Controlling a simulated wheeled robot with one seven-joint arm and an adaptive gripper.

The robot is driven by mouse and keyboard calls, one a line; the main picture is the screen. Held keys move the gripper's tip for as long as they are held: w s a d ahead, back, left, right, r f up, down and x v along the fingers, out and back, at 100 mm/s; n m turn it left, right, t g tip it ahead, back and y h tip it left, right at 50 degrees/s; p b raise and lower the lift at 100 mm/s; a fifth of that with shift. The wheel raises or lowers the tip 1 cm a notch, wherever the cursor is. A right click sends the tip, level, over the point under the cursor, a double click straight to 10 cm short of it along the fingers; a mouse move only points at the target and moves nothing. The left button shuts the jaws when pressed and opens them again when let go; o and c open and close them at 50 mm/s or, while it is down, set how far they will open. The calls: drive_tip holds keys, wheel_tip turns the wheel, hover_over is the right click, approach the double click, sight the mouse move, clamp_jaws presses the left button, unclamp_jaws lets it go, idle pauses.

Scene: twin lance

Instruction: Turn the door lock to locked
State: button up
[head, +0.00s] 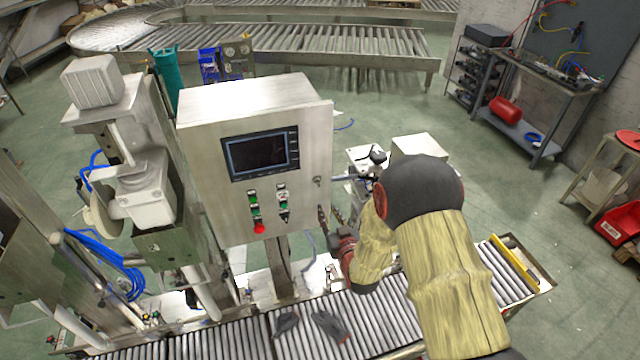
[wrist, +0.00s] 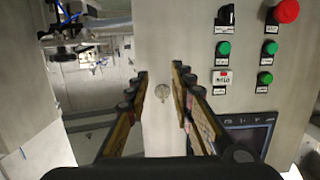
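The door lock (head: 317,181) is a small round metal fitting near the right edge of the grey control cabinet door (head: 210,165). In the wrist view the lock (wrist: 162,92) lies between the two fingers, with a narrow slot-like mark on its face. My gripper (head: 329,213) is just below and right of the lock in the head view. Its fingers (wrist: 160,72) are open, one on each side of the lock in the wrist view, and hold nothing. I cannot tell whether the fingertips touch the door.
The door carries a dark screen (head: 261,153), green buttons, a black selector switch (wrist: 225,16) and a red emergency button (head: 259,228). These lie beside the right finger in the wrist view. A roller conveyor (head: 380,318) runs below. Open floor (head: 440,120) lies behind on the right.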

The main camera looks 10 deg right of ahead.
drive_tip(key=t, duration=0.2)
approach(319, 183)
drive_tip(key=w, duration=0.2)
drive_tip(key=shift+w+a+f+p, duration=0.1)
drive_tip(key=shift+w+p, duration=0.95)
drive_tip(key=shift+w, duration=2.5)
drive_tip(key=shift+c, duration=1.4)
clamp_jaws()
